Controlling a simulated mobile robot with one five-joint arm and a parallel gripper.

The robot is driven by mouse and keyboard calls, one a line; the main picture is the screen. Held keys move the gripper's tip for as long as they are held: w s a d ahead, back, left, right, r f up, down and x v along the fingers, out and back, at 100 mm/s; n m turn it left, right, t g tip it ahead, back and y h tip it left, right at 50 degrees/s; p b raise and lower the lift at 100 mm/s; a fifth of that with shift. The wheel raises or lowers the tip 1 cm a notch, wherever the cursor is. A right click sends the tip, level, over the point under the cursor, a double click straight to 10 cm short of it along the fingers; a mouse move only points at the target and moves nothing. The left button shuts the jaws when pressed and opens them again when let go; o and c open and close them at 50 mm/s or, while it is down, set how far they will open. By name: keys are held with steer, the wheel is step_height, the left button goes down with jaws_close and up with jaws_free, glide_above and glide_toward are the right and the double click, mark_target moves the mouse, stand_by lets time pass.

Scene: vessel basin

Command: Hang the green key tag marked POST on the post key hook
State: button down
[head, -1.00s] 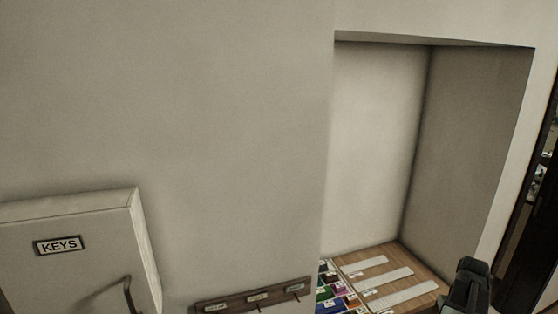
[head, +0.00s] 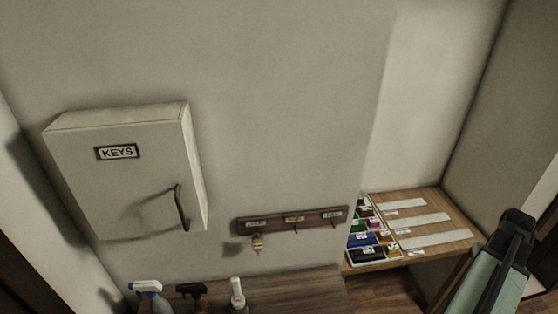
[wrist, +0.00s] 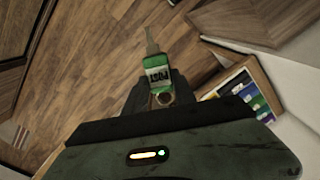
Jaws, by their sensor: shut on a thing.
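The green key tag (wrist: 157,70), with POST on its white label, is held between my gripper's fingers (wrist: 157,86) in the wrist view. Its key points away from the gripper and a ring shows at the near end. In the head view my gripper (head: 517,222) is at the right, well apart from the hook rail; the tag is hidden there. The dark hook rail (head: 272,224) is on the wall at centre, with three small labels too small to read surely. The middle and right hooks look empty.
A white KEYS cabinet (head: 120,185) with a handle is on the wall at left. Spray bottles (head: 150,293) and a white bottle (head: 237,292) stand on a wooden top (head: 300,290) below the rail. A niche shelf (head: 432,240) holds a tray of coloured items and pale strips.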

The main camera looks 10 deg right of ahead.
step_height(320, 180, down, 25)
steer(key=b, duration=2.4)
